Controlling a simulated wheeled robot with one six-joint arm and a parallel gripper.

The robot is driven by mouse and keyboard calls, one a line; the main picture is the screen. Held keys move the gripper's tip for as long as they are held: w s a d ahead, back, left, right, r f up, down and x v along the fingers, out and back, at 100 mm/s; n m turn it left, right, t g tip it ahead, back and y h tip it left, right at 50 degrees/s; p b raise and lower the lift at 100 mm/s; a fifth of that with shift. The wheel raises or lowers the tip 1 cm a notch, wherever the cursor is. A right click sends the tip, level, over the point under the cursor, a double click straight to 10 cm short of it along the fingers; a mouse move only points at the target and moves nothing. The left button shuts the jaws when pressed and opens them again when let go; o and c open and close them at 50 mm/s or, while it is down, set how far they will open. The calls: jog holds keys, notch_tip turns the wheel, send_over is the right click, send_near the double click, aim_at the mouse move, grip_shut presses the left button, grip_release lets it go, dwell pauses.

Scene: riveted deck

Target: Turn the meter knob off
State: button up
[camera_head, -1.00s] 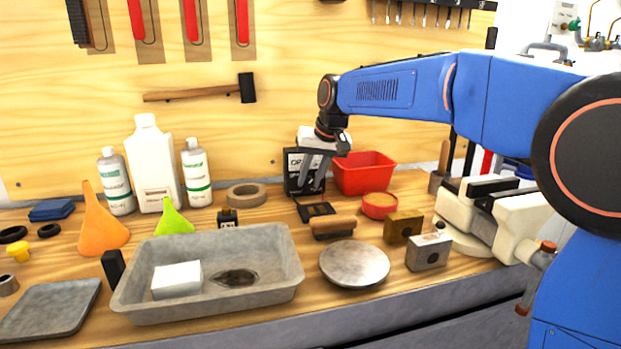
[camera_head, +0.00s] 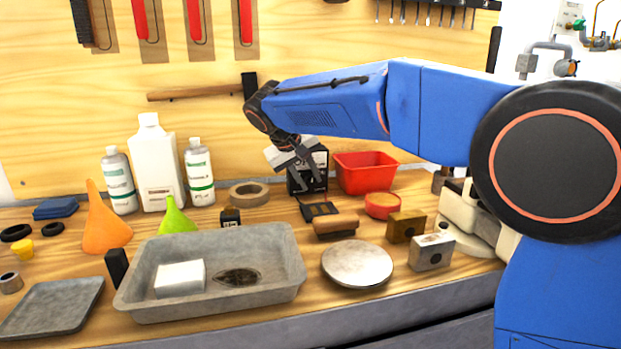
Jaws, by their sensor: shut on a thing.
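The meter (camera_head: 319,180) is a small upright black box with a pale label at its top. It stands at the back of the bench, left of the red bin. My gripper (camera_head: 305,170) reaches down from the upper left, tilted, with its fingers in front of the meter's face. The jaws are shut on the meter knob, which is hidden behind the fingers. The knob's setting cannot be read.
A red bin (camera_head: 365,172) stands close to the meter's right. A flat black item (camera_head: 319,210) lies before it, and a tape roll (camera_head: 249,194) lies to its left. A grey tray (camera_head: 209,303), metal disc (camera_head: 357,264) and several bottles crowd the bench.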

jog(key=h, duration=0.1)
jog(key=t+h, duration=0.1)
jog(key=n+h, duration=0.1)
jog(key=shift+s+a+f+t+h, duration=0.15)
jog(key=shift+a+f+t+h, duration=0.15)
jog(key=shift+a+f+h, duration=0.1)
jog(key=shift+a+f+n+t+h, duration=0.15)
jog(key=shift+n+t+h, duration=0.25)
jog(key=shift+h, duration=0.5)
jog(key=shift+d+f+n+t+h, duration=0.1)
jog(key=shift+n+t+h, duration=0.1)
jog(key=shift+t+h, duration=0.5)
jog(key=shift+h, duration=0.4)
jog(key=o, duration=1.1)
jog(key=shift+c, duration=0.2)
